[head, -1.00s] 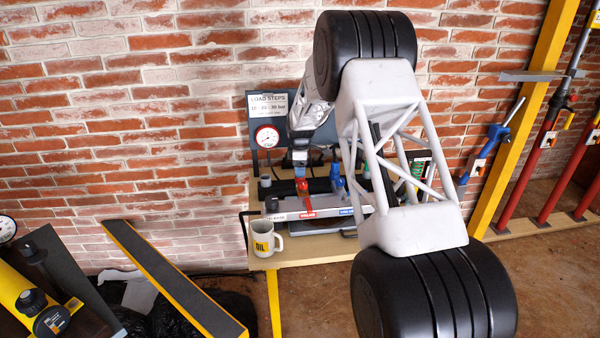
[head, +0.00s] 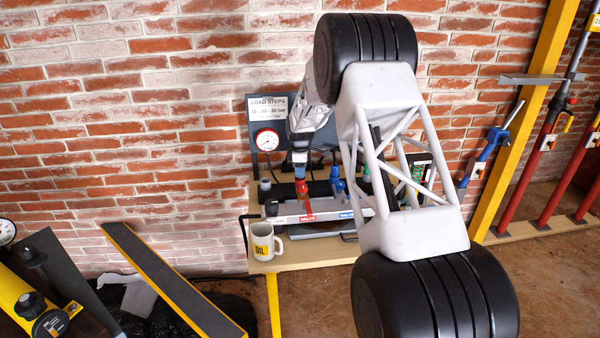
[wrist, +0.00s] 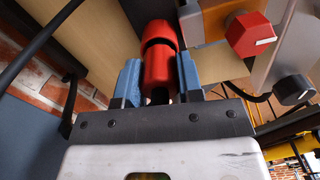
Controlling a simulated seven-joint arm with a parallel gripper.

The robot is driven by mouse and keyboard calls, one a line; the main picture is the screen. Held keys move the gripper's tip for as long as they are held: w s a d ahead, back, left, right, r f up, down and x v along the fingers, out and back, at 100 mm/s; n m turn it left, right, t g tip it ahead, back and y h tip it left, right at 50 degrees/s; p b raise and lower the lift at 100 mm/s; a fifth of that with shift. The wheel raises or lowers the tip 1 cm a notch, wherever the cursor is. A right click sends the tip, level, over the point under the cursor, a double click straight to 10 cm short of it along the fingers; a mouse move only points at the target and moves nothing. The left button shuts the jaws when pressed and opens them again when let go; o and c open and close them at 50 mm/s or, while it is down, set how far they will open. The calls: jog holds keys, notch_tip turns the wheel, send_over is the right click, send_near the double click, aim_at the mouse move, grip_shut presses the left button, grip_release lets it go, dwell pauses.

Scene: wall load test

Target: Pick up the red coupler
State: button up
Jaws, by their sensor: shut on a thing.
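The red coupler (head: 301,187) is below my gripper (head: 300,168) at the bench's rack, in the head view. In the wrist view the red coupler (wrist: 159,66) is between the two blue fingers of my gripper (wrist: 158,78), which are shut on it. A rounded red part shows just beyond it; I cannot tell whether it belongs to the coupler. Whether the coupler is clear of the rack is also hard to tell.
A blue coupler (head: 337,181) stands to the right on the rack. A red hexagonal knob (wrist: 250,34) and a dark knob (wrist: 292,90) are close in the wrist view. A mug (head: 264,240) stands at the bench's front left. A gauge panel (head: 260,112) is behind.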

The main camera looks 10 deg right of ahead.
notch_tip(320, 180, up, 10)
jog(key=shift+f, duration=0.25)
jog(key=shift+r, duration=0.2)
dwell(0.7)
jog(key=shift+r, duration=1.1)
jog(key=shift+a, duration=0.2)
jog(key=a, duration=0.9)
jog(key=shift+a, duration=0.3)
dwell(0.4)
jog(key=shift+a, duration=0.15)
jog(key=shift+a, duration=1.6)
jog(key=shift+f, duration=0.2)
